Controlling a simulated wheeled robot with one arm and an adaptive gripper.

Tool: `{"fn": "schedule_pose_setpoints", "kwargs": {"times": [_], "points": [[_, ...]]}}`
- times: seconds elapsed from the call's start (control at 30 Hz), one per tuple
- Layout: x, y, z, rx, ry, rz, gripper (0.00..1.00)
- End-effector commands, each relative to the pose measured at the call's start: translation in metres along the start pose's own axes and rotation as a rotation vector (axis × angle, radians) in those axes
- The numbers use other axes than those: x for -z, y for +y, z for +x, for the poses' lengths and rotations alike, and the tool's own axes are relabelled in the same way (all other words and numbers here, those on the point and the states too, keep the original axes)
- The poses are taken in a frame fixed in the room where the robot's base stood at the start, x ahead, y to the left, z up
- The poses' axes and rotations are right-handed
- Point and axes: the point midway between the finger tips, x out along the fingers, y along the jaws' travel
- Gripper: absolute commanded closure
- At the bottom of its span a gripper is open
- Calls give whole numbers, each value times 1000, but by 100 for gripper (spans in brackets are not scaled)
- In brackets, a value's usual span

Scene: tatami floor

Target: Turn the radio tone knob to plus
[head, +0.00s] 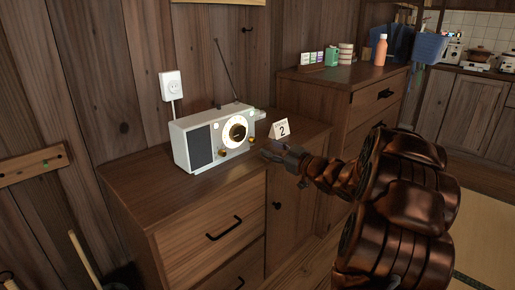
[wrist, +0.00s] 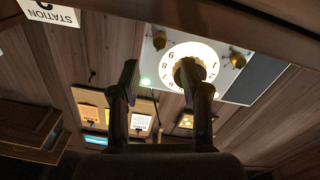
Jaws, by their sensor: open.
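The white radio (head: 198,128) stands on the wooden cabinet, with a dark speaker grille and a lit round dial (head: 235,131). Two gold knobs sit low on its front, the left one (head: 224,153) and the right one (head: 251,139). I cannot read which is the tone knob or any plus mark. My gripper (head: 268,151) is in front of the radio's right end, open and empty. In the wrist view, which looks upside down, my gripper (wrist: 158,72) has its fingers apart. One fingertip covers part of the lit dial (wrist: 204,52). The gold knobs (wrist: 159,40) (wrist: 237,60) show beyond the fingers.
A white card marked 2 (head: 281,130) stands on the cabinet top (head: 143,178) just right of the radio. A thin antenna (head: 226,70) rises behind the radio. A taller cabinet (head: 320,92) with bottles and boxes stands at the right. The cabinet top's front left is clear.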

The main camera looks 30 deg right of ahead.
Motion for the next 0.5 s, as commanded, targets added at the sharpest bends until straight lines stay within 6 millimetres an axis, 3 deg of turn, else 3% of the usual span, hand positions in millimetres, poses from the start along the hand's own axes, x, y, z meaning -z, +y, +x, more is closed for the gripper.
{"fn": "schedule_pose_setpoints", "kwargs": {"times": [0.5], "points": [[-2, -1, 60, 2, -2, -1, 54]]}}
